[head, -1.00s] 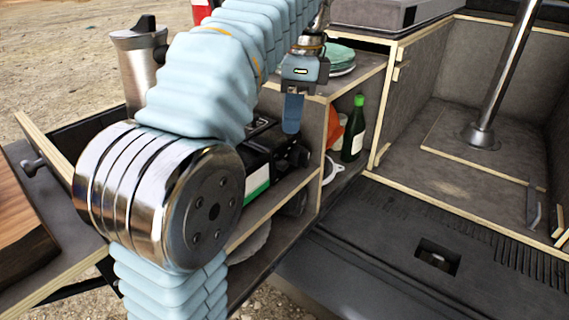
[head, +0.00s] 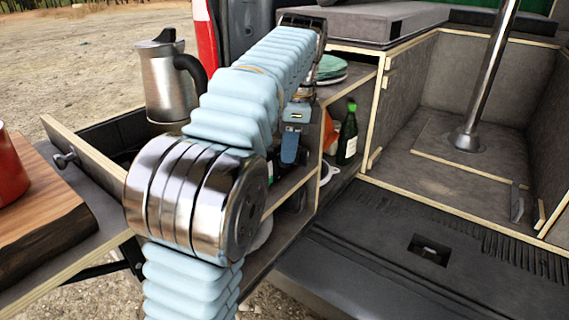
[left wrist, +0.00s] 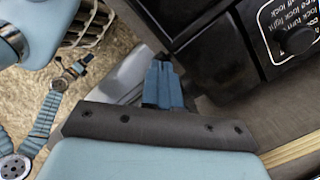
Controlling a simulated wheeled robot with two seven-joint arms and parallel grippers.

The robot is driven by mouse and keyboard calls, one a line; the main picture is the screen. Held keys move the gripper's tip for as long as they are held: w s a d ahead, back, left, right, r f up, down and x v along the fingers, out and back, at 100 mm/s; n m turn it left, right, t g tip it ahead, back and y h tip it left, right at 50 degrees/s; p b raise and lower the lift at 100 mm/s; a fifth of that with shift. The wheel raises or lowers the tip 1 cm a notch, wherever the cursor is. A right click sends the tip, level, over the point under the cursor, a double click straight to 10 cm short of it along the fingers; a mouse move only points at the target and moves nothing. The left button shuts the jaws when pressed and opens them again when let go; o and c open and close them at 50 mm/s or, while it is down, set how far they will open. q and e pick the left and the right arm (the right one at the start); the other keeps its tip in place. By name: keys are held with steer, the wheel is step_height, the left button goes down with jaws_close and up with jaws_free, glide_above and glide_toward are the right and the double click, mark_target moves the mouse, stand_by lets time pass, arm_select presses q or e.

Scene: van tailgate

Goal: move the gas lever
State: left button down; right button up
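The black stove (left wrist: 215,50) stands on the cabinet shelf. In the left wrist view it fills the upper right, with a white-lettered lock label (left wrist: 290,25) and a dark round knob (left wrist: 299,41). In the head view my left arm hides most of it. I cannot clearly make out the gas lever. My left gripper (head: 289,150) points down in front of the shelf. In the left wrist view its blue fingers (left wrist: 163,85) sit together, left of the label and close to the stove's edge; contact cannot be told.
A steel kettle (head: 164,85) stands behind my left arm. A green bottle (head: 347,138) and stacked plates (head: 331,68) are right of the gripper. A wooden board (head: 38,215) bears a red mug (head: 8,170). A metal post (head: 485,80) rises at the right.

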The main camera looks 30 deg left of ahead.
arm_select(q)
steer(key=shift+f, duration=0.15)
step_height(320, 180, down, 2)
steer(key=shift+b, duration=0.5)
steer(key=shift+d+r, duration=0.1)
steer(key=shift+r, duration=0.15)
steer(key=shift+w+d+r+p, duration=0.25)
steer(key=shift+w+d, duration=0.2)
steer(key=shift+d, duration=0.15)
steer(key=shift+w+d+r+p, duration=0.15)
steer(key=shift+w+d+p, duration=0.1)
steer(key=shift+w+d, duration=0.25)
steer(key=shift+s, duration=0.1)
